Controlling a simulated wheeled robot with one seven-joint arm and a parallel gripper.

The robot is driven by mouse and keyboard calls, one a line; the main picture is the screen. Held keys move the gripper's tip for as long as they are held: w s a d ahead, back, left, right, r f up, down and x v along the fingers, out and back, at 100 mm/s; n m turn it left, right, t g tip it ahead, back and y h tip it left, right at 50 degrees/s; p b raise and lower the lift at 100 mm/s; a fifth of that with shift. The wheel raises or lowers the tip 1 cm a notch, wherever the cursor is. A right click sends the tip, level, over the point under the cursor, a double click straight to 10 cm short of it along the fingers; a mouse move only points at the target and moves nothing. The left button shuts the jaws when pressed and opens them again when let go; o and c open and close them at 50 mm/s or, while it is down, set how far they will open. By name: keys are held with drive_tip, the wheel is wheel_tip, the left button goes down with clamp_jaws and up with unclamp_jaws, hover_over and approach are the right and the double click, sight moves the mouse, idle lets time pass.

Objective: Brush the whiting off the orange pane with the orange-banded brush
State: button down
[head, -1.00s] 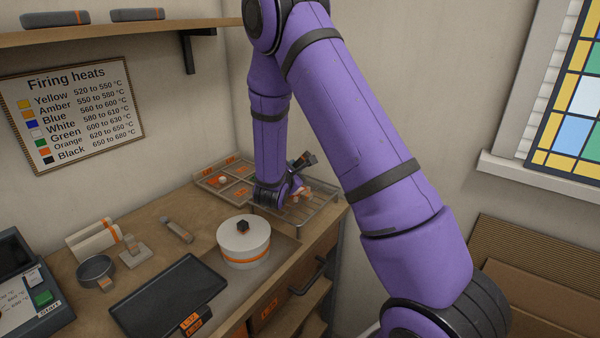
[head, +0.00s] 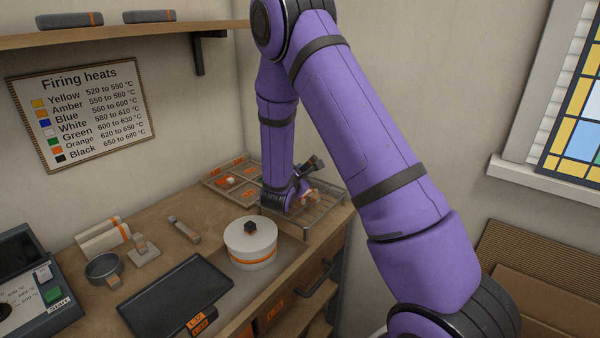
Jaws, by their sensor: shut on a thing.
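My gripper (head: 303,194) is low over the wire rack (head: 327,217) at the back right of the bench. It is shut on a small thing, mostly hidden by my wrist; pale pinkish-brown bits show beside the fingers. I cannot tell for sure whether this is the orange-banded brush. I cannot pick out the orange pane for certain: a small orange and whitish piece (head: 228,181) lies in the compartment tray (head: 209,183) left of my gripper. Any whiting is too small to make out.
A white round pot (head: 250,252) with an orange band stands in front of the rack. A dark tray (head: 178,294), a round dark dish (head: 104,267) and a grey bar-shaped tool (head: 184,230) lie on the bench. A shelf (head: 120,34) hangs above.

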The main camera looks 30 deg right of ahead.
drive_tip(key=shift+f, duration=0.25)
idle(0.5)
drive_tip(key=shift+s, duration=0.1)
drive_tip(key=shift+s+d, duration=0.35)
drive_tip(key=shift+s, duration=0.65)
drive_tip(key=shift+s+d, duration=0.4)
drive_tip(key=shift+s, duration=0.55)
drive_tip(key=shift+s+d, duration=0.35)
drive_tip(key=shift+s, duration=0.65)
drive_tip(key=shift+w+a, duration=0.3)
drive_tip(key=shift+w, duration=0.5)
drive_tip(key=shift+w+a, duration=0.3)
drive_tip(key=shift+w, duration=0.5)
